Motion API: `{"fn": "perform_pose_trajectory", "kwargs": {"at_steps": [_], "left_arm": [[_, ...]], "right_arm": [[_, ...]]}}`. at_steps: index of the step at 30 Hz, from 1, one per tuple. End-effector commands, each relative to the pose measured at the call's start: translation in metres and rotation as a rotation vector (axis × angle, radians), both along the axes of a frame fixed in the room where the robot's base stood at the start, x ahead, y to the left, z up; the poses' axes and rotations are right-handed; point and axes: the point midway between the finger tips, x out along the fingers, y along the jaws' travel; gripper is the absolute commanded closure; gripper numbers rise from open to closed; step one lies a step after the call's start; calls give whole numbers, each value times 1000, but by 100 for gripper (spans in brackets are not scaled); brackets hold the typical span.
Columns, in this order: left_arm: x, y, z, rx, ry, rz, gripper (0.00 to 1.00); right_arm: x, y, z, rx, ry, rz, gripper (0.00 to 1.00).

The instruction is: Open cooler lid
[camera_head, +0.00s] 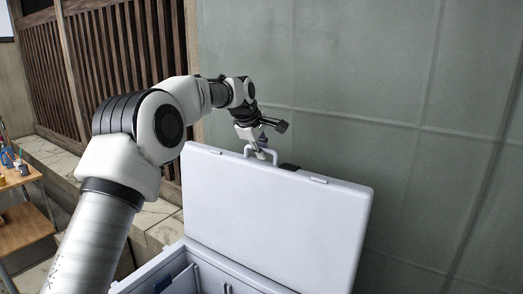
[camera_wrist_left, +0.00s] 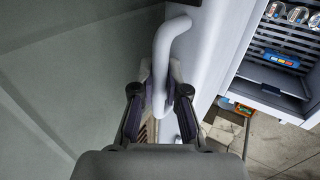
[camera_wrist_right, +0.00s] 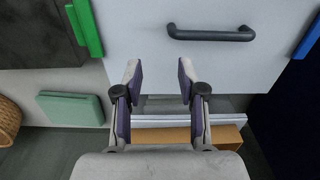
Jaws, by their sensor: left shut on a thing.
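The white cooler (camera_head: 152,272) stands at the bottom of the head view. Its lid (camera_head: 275,220) is raised, roughly upright and tilted back, with the inside of the cooler showing below. My left gripper (camera_head: 260,150) is at the lid's top edge, by the pale lid handle (camera_head: 249,149). In the left wrist view, its fingers (camera_wrist_left: 160,105) are shut around the bent white handle (camera_wrist_left: 166,45). My right gripper (camera_wrist_right: 159,85) shows only in its own wrist view. Its fingers are apart with nothing between them.
A grey-green wall (camera_head: 400,120) stands close behind the lid. A wooden cart (camera_head: 22,225) with small items is at far left. In the right wrist view, a white panel with a dark bar handle (camera_wrist_right: 211,34) and a green box (camera_wrist_right: 70,108) lie beyond my fingers.

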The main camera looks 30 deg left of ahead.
Motion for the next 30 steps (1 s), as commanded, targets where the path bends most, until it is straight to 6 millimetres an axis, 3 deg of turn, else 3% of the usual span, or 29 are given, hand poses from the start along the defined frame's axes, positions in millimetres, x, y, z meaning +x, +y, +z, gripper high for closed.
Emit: {"fn": "perform_pose_trajectory", "kwargs": {"at_steps": [1,3,4,17,30], "left_arm": [[-1,-1,-4,-3,9,0,100],[-1,-1,-4,-3,9,0,69],[-1,-1,-4,-2,8,-1,61],[-2,0,3,-1,1,-1,61],[-51,3,87,-1,1,-1,61]], "right_arm": [[0,0,0,0,0,0,60],[0,0,0,0,0,0,60],[0,0,0,0,0,0,60],[0,0,0,0,0,0,60],[0,0,0,0,0,0,60]]}}
